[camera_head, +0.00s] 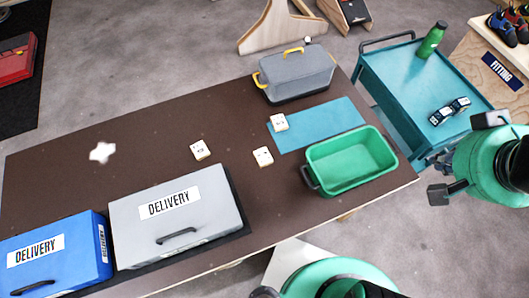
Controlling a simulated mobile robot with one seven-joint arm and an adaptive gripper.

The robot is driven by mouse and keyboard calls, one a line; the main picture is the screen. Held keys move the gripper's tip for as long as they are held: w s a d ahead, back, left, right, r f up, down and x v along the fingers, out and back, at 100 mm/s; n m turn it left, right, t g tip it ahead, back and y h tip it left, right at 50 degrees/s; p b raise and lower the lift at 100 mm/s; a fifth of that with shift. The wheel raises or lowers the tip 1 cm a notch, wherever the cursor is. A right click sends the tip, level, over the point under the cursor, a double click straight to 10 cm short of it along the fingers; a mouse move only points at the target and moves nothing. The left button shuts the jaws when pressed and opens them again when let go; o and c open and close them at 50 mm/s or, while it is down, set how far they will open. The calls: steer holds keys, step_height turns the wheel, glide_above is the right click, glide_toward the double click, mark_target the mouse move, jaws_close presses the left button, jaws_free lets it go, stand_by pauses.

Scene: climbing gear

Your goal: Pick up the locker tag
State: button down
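Three small pale tag-like pieces with dark marks lie on the brown table: a left piece (200,149), a middle piece (263,156), and a third piece (278,122) on the teal mat's left edge. Their marks are too small to read, so I cannot tell which is the locker tag.
The brown table (70,165) holds a grey delivery box (178,215), a blue delivery box (60,258), a grey case (295,75), a teal mat (325,122) and an empty green bin (350,160). A teal cart (395,75) carries a green bottle (431,40).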

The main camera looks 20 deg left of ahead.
stand_by(0.4)
steer(key=c, duration=0.6)
jaws_free()
steer(key=shift+o, duration=0.2)
